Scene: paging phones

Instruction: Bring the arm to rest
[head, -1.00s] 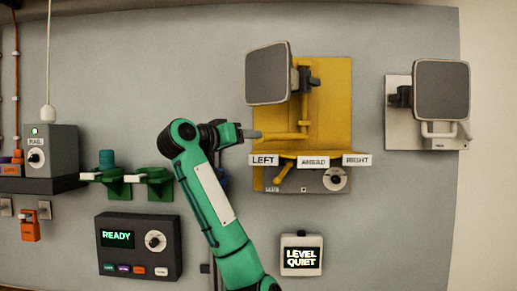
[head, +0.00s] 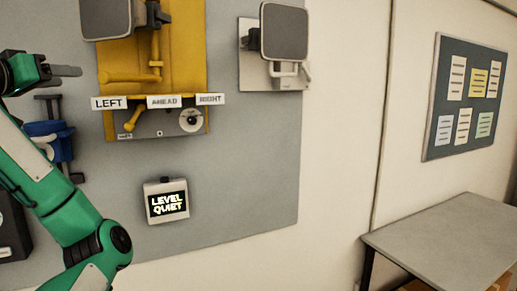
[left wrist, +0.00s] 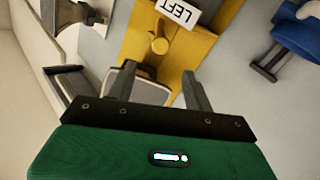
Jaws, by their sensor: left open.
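My left arm comes in at the left of the head view. Its green links rise from the bottom edge and bend at a dark elbow joint. My left gripper (head: 66,71) points right, just left of the yellow panel (head: 185,75), with nothing held. In the left wrist view its two grey fingers (left wrist: 158,88) stand apart and empty, with part of a grey square plate (left wrist: 140,85) showing behind them. My right gripper is in neither view.
LEFT, AHEAD and RIGHT labels (head: 175,101) line the yellow panel's lower edge. A blue item (head: 48,128) hangs below my gripper. A "LEVEL QUIET" display (head: 166,201) is lower on the wall board. A grey table (head: 450,240) and a notice board (head: 466,97) stand right.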

